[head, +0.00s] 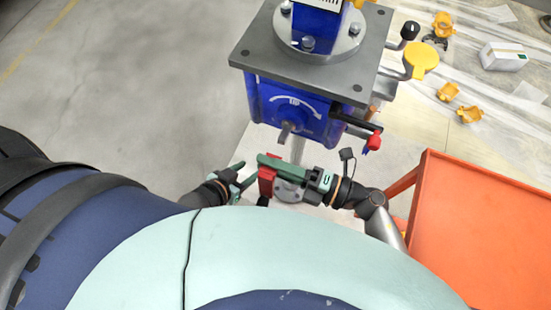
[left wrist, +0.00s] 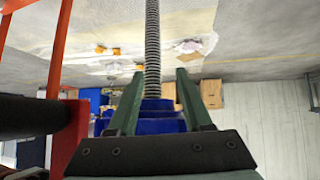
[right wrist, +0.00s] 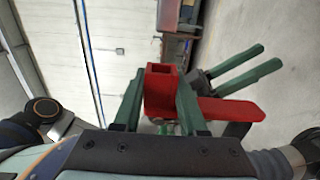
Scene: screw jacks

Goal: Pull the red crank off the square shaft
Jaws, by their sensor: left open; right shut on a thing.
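The blue screw jack (head: 290,105) has an UP arrow on its front, and its shaft (head: 290,130) sticks out bare. My right gripper (right wrist: 160,78) is shut on the red crank (right wrist: 158,92), whose open square socket faces up in the right wrist view. In the head view the crank (head: 267,182) is below and in front of the shaft, apart from it. My left gripper (head: 243,177) is open and empty, left of the crank. In the left wrist view its fingers (left wrist: 160,92) are spread, with the jack's screw (left wrist: 152,45) behind them.
A red-tipped lever (head: 374,141) sticks out at the jack's right. An orange cart (head: 485,230) stands at the right. Yellow parts (head: 448,92) and a white box (head: 503,57) lie on the floor at the upper right. The floor at left is clear.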

